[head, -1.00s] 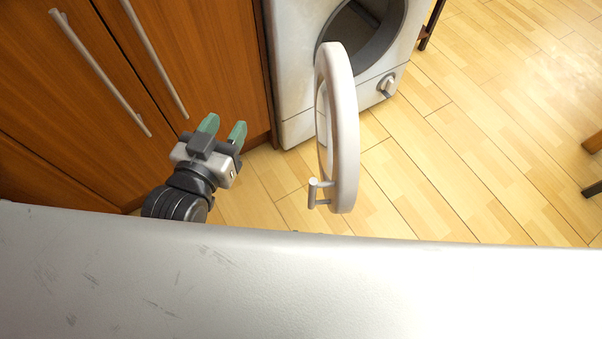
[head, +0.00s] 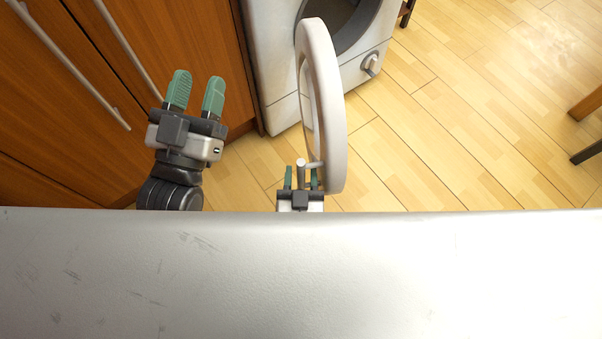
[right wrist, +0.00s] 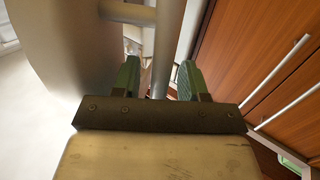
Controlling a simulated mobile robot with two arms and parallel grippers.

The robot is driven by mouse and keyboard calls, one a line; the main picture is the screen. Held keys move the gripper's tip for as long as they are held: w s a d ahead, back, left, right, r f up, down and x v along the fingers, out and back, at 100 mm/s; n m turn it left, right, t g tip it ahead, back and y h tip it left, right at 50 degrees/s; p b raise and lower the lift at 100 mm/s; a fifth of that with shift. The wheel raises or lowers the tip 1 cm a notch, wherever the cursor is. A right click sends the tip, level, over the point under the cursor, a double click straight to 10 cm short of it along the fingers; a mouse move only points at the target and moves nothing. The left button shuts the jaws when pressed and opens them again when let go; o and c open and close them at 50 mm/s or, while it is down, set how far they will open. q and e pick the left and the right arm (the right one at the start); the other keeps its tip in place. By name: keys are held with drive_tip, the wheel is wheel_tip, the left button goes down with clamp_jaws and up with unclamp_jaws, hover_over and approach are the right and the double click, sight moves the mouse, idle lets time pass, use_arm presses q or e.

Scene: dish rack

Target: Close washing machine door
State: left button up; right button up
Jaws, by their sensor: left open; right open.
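The white washing machine (head: 268,62) stands at the top of the head view. Its round door (head: 335,115) is swung wide open towards me, with a small bar handle (head: 301,168) near its lower edge. My right gripper (head: 301,178) is open at the handle, and its fingers are on either side of it. In the right wrist view the handle bar (right wrist: 166,55) runs between the two open fingers (right wrist: 158,80), with the door (right wrist: 65,40) at the left. My left gripper (head: 194,93) is open and empty, left of the door, in front of the cabinets.
Brown wooden cabinets (head: 50,120) with long metal handles stand left of the machine. Dark furniture legs (head: 585,152) show at the right edge.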

clamp_jaws()
